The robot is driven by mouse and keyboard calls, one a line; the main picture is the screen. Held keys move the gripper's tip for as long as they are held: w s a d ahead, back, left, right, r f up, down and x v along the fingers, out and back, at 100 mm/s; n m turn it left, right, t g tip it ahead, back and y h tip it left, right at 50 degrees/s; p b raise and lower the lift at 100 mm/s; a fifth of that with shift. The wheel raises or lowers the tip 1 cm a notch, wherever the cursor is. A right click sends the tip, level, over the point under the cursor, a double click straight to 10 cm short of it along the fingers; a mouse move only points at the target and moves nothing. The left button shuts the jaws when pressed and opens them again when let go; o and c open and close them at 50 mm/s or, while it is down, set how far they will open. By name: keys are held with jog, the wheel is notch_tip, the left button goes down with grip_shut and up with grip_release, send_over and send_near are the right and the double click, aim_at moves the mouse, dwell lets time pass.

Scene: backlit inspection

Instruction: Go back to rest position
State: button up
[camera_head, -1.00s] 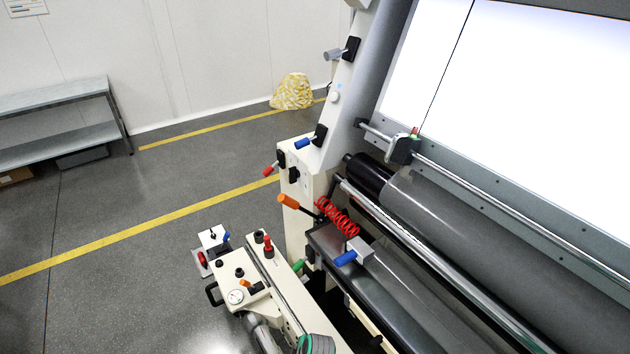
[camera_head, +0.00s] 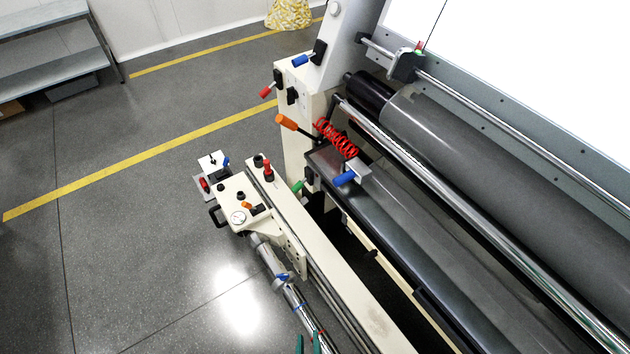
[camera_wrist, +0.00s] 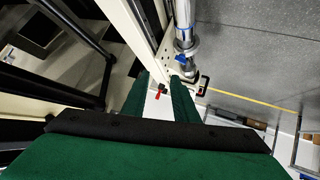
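My gripper shows at the bottom edge of the head view (camera_head: 308,345) as two green fingertips with a gap between them. In the wrist view my gripper (camera_wrist: 160,82) has its two green fingers apart, with nothing held between them. A pale surface and a small red lever show through the gap, beyond the fingers. The rest of my arm is out of the head view.
The inspection machine's dark roller (camera_head: 480,150) and bright panel (camera_head: 540,50) fill the right. Its cream beam (camera_head: 335,265) with a grey tube (camera_head: 272,258) runs close to my gripper. Open grey floor (camera_head: 140,260) lies left. A metal shelf (camera_head: 50,65) stands at upper left.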

jog(key=s+d+r+m+t, duration=0.1)
jog(key=s+r, duration=0.3)
jog(key=r, duration=0.7)
jog(key=s+r+m+t, duration=0.3)
jog(key=s+r, duration=0.1)
jog(key=r, duration=0.6)
jog(key=shift+s+d+r+t+h, duration=0.2)
jog(key=shift+d+r+t+h, duration=0.1)
jog(key=shift+d+r, duration=0.1)
